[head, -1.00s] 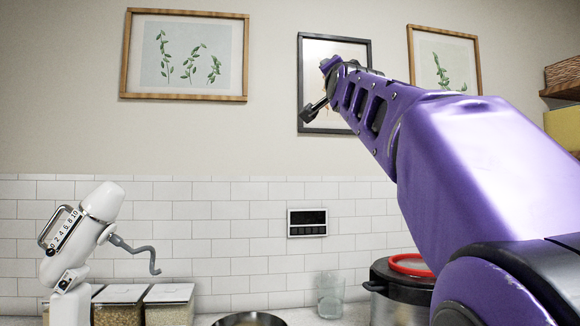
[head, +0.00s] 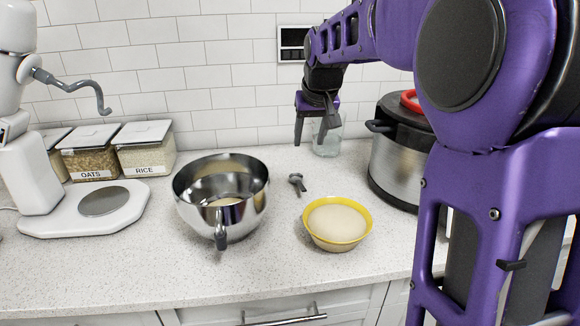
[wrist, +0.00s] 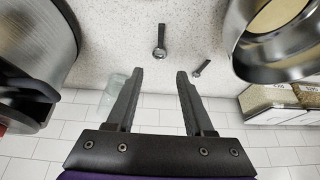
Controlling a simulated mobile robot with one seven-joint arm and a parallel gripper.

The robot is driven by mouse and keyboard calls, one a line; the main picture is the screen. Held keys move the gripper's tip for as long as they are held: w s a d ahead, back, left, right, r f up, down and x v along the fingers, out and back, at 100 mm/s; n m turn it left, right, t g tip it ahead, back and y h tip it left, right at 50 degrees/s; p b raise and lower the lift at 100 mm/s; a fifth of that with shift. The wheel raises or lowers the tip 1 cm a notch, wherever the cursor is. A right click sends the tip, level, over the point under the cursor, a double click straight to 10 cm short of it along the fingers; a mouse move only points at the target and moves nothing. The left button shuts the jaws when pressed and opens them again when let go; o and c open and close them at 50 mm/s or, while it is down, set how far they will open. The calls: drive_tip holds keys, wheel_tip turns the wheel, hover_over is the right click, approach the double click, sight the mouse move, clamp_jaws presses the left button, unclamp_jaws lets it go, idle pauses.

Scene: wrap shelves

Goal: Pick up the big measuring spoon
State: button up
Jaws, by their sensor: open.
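Two dark measuring spoons lie on the speckled counter in the wrist view. The larger-looking measuring spoon (wrist: 160,45) has its round bowl toward the wall and also shows in the head view (head: 297,181). A smaller-looking measuring spoon (wrist: 201,68) lies to its right in the wrist view; I cannot make it out in the head view. My gripper (head: 311,138) points down above the back of the counter, near the wall. Its fingers (wrist: 160,72) are apart with nothing between them. In the wrist view, the larger-looking spoon appears just beyond the fingertips.
A steel mixing bowl (head: 190,211) stands left of the spoon, and a yellow-rimmed bowl (head: 362,235) stands in front right of it. A glass jar (head: 327,140) is behind my gripper. A steel cooker (head: 392,165) stands right. A white mixer (head: 40,190) and food containers (head: 145,150) are left.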

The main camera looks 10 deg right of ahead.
drive_tip(key=f, duration=0.2)
drive_tip(key=b, duration=0.2)
approach(303, 188)
drive_tip(key=shift+n+g, duration=0.3)
drive_tip(key=w+f, duration=0.3)
drive_tip(key=f, duration=0.1)
drive_tip(key=shift+w+f, duration=0.1)
drive_tip(key=shift+w, duration=0.15)
drive_tip(key=x, duration=0.3)
drive_tip(key=b+x, duration=0.1)
drive_tip(key=x, duration=0.1)
drive_tip(key=shift+s+f, duration=0.25)
drive_tip(key=shift+s, duration=0.1)
clamp_jaws()
